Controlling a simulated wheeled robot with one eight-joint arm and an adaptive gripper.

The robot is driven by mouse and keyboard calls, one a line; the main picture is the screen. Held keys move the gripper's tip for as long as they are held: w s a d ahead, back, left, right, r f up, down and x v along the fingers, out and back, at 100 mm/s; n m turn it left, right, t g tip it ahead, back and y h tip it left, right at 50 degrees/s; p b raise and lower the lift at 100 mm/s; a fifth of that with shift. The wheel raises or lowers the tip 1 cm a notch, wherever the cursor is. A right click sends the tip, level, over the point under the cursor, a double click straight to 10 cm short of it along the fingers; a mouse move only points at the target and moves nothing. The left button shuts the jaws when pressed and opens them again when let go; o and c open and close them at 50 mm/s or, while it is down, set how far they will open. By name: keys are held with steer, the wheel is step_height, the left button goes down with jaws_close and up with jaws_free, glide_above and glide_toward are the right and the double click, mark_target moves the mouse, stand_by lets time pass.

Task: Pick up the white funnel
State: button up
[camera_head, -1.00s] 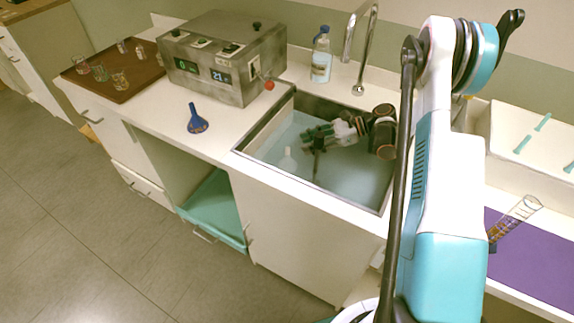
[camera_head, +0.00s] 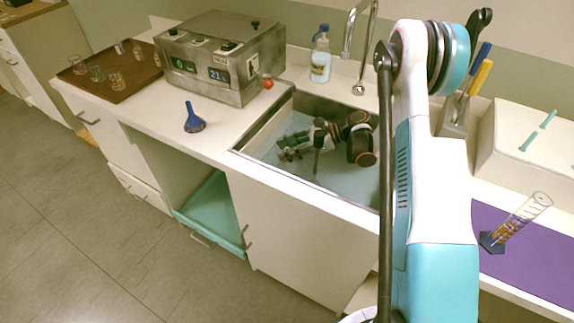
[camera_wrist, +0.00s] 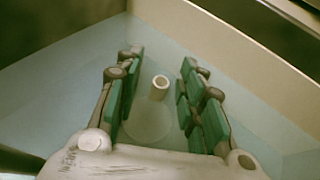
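The white funnel (camera_wrist: 150,120) stands wide end down, stem up, on the floor of the sink (camera_head: 262,125). In the wrist view it sits between the two green-padded fingers of my gripper (camera_wrist: 160,88), with a visible space on each side of its stem. My gripper (camera_head: 297,146) is open and reaches down into the sink. In the head view I cannot make out the funnel, which seems hidden by the gripper. How far the fingertips are above the sink floor is hard to tell.
The sink walls (camera_wrist: 225,50) rise close around the gripper. A faucet (camera_head: 357,45) and a soap bottle (camera_head: 320,62) stand behind. A blue funnel (camera_head: 194,120) and a metal bath machine (camera_head: 222,60) are on the counter left. A tilted graduated cylinder (camera_head: 522,217) is at right.

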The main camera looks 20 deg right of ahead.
jaws_close()
